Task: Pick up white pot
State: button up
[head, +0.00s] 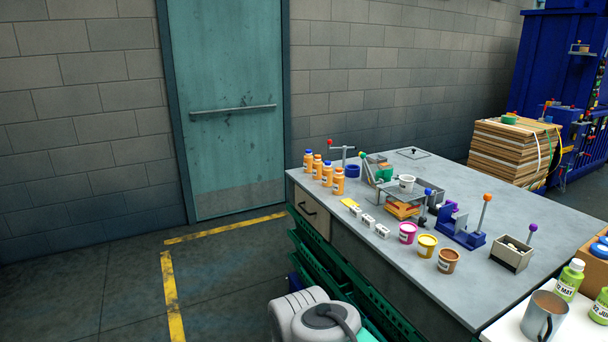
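A small white pot (406,184) stands upright on a grey raised stand (388,205) in the middle of the grey workbench (420,285). The pot looks open at the top; its contents are too small to tell. Below the stand's top lie orange-brown flat pieces (402,210). A green pot (384,172) stands just behind and left of the white pot. My gripper is not in view, so I cannot tell its state.
Several orange bottles (338,181) stand at the bench's back left. Pink (407,233), yellow (427,246) and brown (449,261) pots line the front. A blue device (461,229) with an upright orange-knobbed lever stands right of the stand.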

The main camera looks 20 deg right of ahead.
aim_at(407, 181)
jog(key=i, duration=2.35)
jog(key=z, duration=1.3)
jog(key=i, duration=0.5)
